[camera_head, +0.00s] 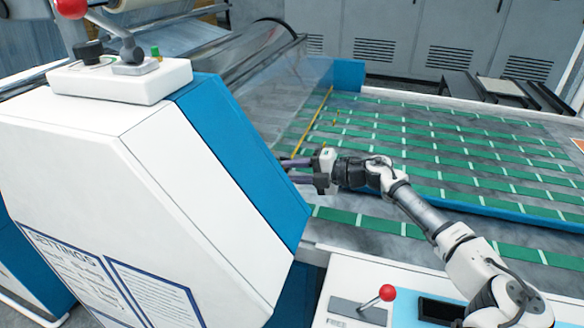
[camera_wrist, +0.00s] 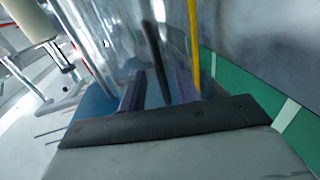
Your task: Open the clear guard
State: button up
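My gripper (camera_head: 288,171) is at the near end of the guard, beside the blue side panel. Its two purple-grey fingers (camera_wrist: 158,88) are apart. A dark bar (camera_wrist: 155,55) shows between them; I cannot tell whether they touch it.
The blue side panel (camera_head: 235,150) stands close left of my gripper. The bed (camera_head: 455,150) with green belts stretches right and is clear. A red-knobbed lever (camera_head: 386,293) stands at the front, another red knob (camera_head: 71,8) at upper left.

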jog(key=shift+w+a+f, duration=0.15)
jog(key=shift+a, duration=0.3)
grip_shut()
jog(key=shift+d, duration=0.1)
